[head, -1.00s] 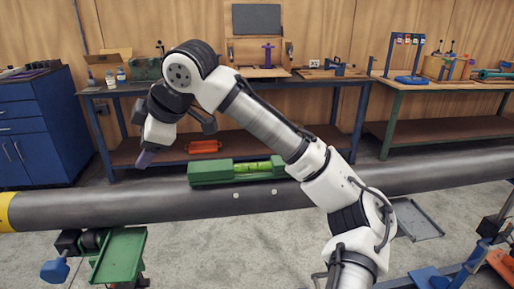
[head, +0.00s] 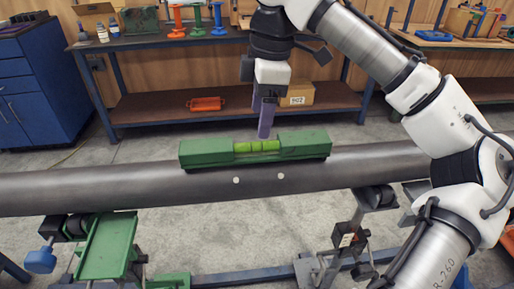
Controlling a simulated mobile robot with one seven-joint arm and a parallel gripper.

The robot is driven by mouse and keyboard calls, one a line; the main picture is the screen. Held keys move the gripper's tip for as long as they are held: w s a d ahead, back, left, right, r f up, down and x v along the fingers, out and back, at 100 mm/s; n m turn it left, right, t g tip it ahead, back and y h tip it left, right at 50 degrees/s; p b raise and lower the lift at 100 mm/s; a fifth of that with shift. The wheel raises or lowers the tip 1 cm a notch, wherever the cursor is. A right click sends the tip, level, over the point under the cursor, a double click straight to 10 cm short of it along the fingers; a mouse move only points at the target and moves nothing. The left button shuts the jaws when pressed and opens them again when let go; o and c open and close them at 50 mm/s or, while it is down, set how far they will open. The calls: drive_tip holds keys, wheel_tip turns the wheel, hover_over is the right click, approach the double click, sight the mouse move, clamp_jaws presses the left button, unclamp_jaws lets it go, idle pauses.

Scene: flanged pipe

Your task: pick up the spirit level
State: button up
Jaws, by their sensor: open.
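The green spirit level (head: 208,153) lies lengthwise on top of the dark grey pipe (head: 90,187) in the head view, with a bright yellow-green vial at its middle. My gripper (head: 265,135) points down just above and behind the vial, its purple fingers near the level's top edge. The gripper is open and empty. I cannot tell whether the fingertips touch the level or stand apart from it.
Roller stands hold the pipe, with a green tray (head: 106,245) at the left.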

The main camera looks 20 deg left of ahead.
sight(256, 141)
drive_tip(key=shift+s+a+f+p, duration=0.1)
drive_tip(key=shift+a+f+p, duration=0.05)
drive_tip(key=shift+f, duration=1)
drive_tip(key=shift+s+a+f+p, duration=0.1)
drive_tip(key=shift+s+f, duration=0.05)
drive_tip(key=shift+f, duration=1.05)
drive_tip(key=shift+s+a+f+p, duration=0.1)
drive_tip(key=shift+a+f+p, duration=0.05)
drive_tip(key=shift+f, duration=1)
drive_tip(key=shift+c, duration=0.4)
drive_tip(key=shift+r, duration=0.1)
drive_tip(key=c, duration=1.3)
wheel_tip(256, 141, up, 28)
drive_tip(key=p, duration=0.7)
drive_tip(key=shift+p, duration=0.3)
